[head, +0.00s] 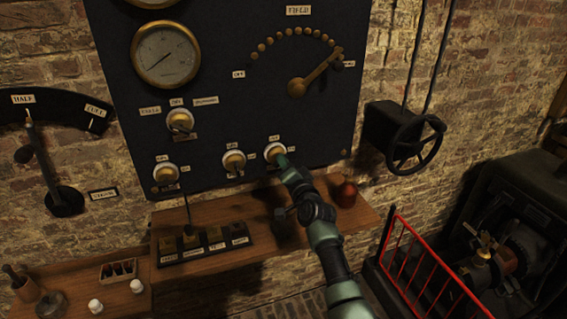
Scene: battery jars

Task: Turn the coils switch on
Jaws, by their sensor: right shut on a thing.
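The dark panel (215,60) on the brick wall carries several rotary switches with white-and-brass bases. The rightmost one (273,149) sits low on the panel. My right gripper (281,160) is at this switch, shut on its knob and hiding part of it. Other switches are the middle one (233,161), the lower left one (165,173) and the upper left one (180,120). Their small labels are too blurred to read, so I cannot tell which is the coils switch. My left gripper is not in view.
Below the panel, a wooden shelf (335,226) holds a labelled block (205,246) and a red bottle (346,193). A handwheel (416,145) is on the right wall. A red railing (425,262) guards machinery at lower right. A lever (43,165) is at left.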

